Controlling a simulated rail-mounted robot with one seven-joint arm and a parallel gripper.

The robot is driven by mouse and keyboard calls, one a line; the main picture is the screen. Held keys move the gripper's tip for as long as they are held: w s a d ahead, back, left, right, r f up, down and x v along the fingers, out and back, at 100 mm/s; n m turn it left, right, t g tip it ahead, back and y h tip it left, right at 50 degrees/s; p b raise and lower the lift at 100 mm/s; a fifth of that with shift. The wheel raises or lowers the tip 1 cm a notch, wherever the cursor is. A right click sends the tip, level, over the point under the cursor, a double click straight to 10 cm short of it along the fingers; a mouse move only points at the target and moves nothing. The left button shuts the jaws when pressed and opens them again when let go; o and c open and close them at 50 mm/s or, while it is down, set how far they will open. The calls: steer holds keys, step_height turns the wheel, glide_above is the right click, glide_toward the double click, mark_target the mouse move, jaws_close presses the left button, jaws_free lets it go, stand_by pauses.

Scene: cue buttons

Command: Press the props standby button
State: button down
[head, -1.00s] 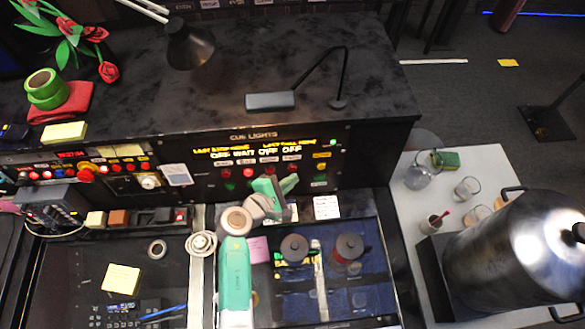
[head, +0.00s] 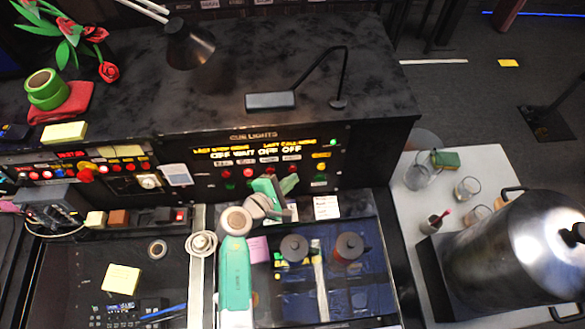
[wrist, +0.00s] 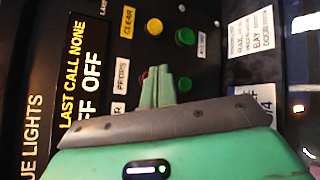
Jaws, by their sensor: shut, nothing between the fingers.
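The cue lights panel (head: 215,188) stands upright at the back of the desk, with red buttons above green ones. In the wrist view the panel is turned sideways. There, the props label (wrist: 120,76) sits beside a red button (wrist: 147,74), mostly hidden behind my fingertips. A green button (wrist: 184,85) of the same column shows just right of the fingers. My gripper (wrist: 159,72) is shut and empty, its tips over the red button's edge. Whether they touch it cannot be told. In the head view my gripper (head: 289,184) is in front of the panel's lower right part.
A yellow button (wrist: 154,26) and a green button (wrist: 185,35) form the neighbouring clear column. A paper notice (head: 326,207) is below the panel. A black lamp (head: 269,101) rests on the shelf above.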

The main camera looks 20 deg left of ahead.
steer(key=shift+w+a+b, duration=0.25)
steer(key=shift+w+b, duration=0.1)
steer(key=shift+w+a+f, duration=0.15)
steer(key=shift+w, duration=0.15)
stand_by(0.8)
steer(key=shift+s, duration=0.1)
steer(key=shift+s+d+p, duration=0.35)
steer(key=shift+s+d, duration=0.05)
steer(key=shift+s, duration=0.15)
steer(key=s+d+p, duration=0.1)
steer(key=s+p, duration=0.1)
steer(key=s, duration=0.1)
steer(key=s+d+r+p, duration=0.1)
steer(key=shift+s+d, duration=0.15)
steer(key=shift+d, duration=0.15)
